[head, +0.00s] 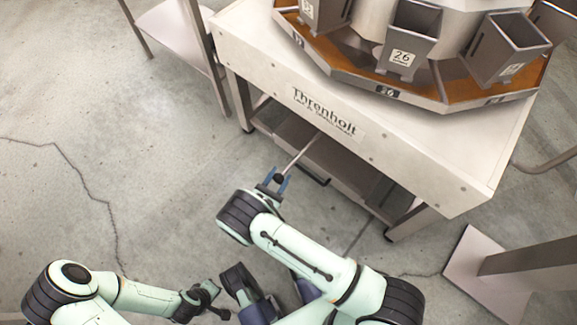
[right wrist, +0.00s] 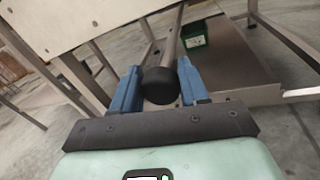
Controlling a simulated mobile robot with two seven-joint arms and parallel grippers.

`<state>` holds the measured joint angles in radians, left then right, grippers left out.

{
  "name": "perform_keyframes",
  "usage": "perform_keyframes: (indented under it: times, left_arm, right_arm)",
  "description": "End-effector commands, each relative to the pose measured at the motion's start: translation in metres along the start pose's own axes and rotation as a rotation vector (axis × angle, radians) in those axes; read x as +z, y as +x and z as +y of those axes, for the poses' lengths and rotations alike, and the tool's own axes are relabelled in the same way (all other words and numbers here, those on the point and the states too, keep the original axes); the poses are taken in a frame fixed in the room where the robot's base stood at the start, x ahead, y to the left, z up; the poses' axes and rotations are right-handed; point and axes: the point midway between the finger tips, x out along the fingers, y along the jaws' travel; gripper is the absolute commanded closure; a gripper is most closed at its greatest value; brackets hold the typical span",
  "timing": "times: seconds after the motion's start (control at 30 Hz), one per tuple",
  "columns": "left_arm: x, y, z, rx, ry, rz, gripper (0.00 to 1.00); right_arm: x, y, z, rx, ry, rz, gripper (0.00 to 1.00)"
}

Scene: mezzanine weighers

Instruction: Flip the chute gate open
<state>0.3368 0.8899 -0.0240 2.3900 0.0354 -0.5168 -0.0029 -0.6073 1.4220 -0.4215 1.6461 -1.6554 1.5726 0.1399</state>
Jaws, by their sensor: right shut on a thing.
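A slim metal lever (head: 301,153) sticks out from under the white weigher table, below the Threnholt label. In the right wrist view its rod (right wrist: 174,42) runs away from me and ends in a round black knob (right wrist: 160,86). My right gripper (head: 278,179) is shut on this knob, with one blue finger on each side. The chute gate itself cannot be made out, and the lever's far end is hidden under the table. My left gripper (head: 208,297) is low in the head view, away from the table; its fingers are too unclear to judge.
The weigher table (head: 240,40) carries a ring of numbered grey buckets (head: 408,40). Below it is a lower shelf (right wrist: 228,60) with a green box (right wrist: 194,34). A grey post on a base plate (head: 475,270) stands at right. The floor at left is clear.

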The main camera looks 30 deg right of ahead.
Motion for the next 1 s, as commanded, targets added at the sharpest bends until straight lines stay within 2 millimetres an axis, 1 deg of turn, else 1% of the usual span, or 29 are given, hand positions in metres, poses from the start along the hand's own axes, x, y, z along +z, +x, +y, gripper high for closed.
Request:
perform_keyframes:
  times: [0.03,0.1,0.23,0.4,0.73,0.77,0.8,0.83,1.0]
  left_arm:
    - [0.002,0.002,-0.002,-0.003,-0.002,-0.006,1.00]
    - [0.004,0.004,-0.003,-0.006,-0.004,-0.013,1.00]
    - [0.006,0.005,-0.006,-0.011,-0.007,-0.022,1.00]
    - [0.008,0.006,-0.007,-0.014,-0.009,-0.028,1.00]
    - [0.009,0.006,-0.007,-0.014,-0.009,-0.029,1.00]
    - [0.009,0.006,-0.007,-0.014,-0.009,-0.029,1.00]
    - [0.009,0.006,-0.007,-0.014,-0.009,-0.029,1.00]
    - [0.009,0.006,-0.007,-0.014,-0.009,-0.029,1.00]
    - [0.009,0.006,-0.007,-0.014,-0.009,-0.029,1.00]
  right_arm:
    - [-0.002,-0.012,0.003,0.004,0.000,0.004,1.00]
    - [-0.003,-0.023,0.005,0.003,0.000,0.004,1.00]
    - [-0.003,-0.037,0.007,0.001,-0.001,0.003,1.00]
    - [-0.003,-0.045,0.008,-0.001,-0.002,0.003,1.00]
    - [-0.003,-0.049,0.009,0.001,-0.002,0.007,1.00]
    - [-0.003,-0.049,0.009,0.001,-0.001,0.007,0.49]
    - [-0.003,-0.049,0.009,0.002,-0.001,0.007,0.36]
    - [-0.003,-0.048,0.009,0.001,-0.001,0.006,0.34]
    - [-0.003,-0.047,0.009,0.000,0.000,0.003,0.34]
